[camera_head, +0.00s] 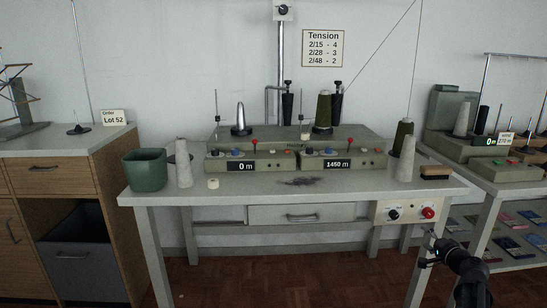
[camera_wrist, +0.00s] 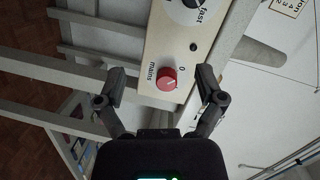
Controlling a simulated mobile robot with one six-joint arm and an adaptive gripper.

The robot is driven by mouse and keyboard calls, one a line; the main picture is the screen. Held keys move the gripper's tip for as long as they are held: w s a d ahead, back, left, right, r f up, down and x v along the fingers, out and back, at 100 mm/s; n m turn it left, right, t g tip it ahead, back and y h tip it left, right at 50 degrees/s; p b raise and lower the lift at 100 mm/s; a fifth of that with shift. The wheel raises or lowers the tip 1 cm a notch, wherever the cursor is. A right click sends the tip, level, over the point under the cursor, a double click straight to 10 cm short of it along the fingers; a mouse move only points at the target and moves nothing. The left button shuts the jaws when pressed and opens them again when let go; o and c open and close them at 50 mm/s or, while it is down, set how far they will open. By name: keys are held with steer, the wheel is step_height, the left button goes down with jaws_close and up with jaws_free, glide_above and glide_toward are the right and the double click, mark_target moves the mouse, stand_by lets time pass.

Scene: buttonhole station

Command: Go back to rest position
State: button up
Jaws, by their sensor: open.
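My gripper (camera_head: 429,253) is at the lower right in the head view, in front of the table's right front leg and below the control panel (camera_head: 384,213). In the wrist view my gripper (camera_wrist: 161,82) is open and empty, its two fingers spread apart. The red mains knob (camera_wrist: 167,79) shows between and beyond the fingertips, beside the label "mains" and a 0 mark. The same red knob (camera_head: 428,213) is at the panel's right end in the head view. I cannot tell the exact distance between the fingers and the knob.
The winder table (camera_head: 230,198) carries a green bin (camera_head: 145,170), thread cones, a brush (camera_head: 435,173) and the winding machine (camera_head: 290,147). A wooden cabinet (camera_head: 50,174) stands left. A second table (camera_head: 500,173) with shelves below stands right. Open floor (camera_head: 280,280) lies in front.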

steer(key=s+a+f+n+g+y, duration=0.1)
steer(key=a+f+n+g, duration=0.2)
steer(key=a, duration=0.5)
steer(key=s+a+f+n+g+y+p, duration=0.1)
steer(key=a+f+n+g, duration=0.15)
steer(key=a, duration=0.65)
steer(key=s+a+f+n+g+y, duration=0.1)
steer(key=a+f+n+g+y, duration=0.15)
steer(key=a, duration=0.55)
steer(key=s+a+f+n+g+h+p, duration=0.1)
steer(key=s+a+f+n+g+h, duration=0.25)
steer(key=s+a, duration=0.3)
steer(key=s+a+f+n+g+h+p, duration=0.1)
steer(key=s+a+f+n+g+h, duration=0.15)
steer(key=s+a+g, duration=0.4)
step_height(320, 180, up, 38)
steer(key=s+d+t+p, duration=0.1)
steer(key=p, duration=3.6)
steer(key=shift+r+m+t+h+p, duration=0.25)
steer(key=shift+m+t+h+p, duration=0.05)
steer(key=shift+h, duration=0.15)
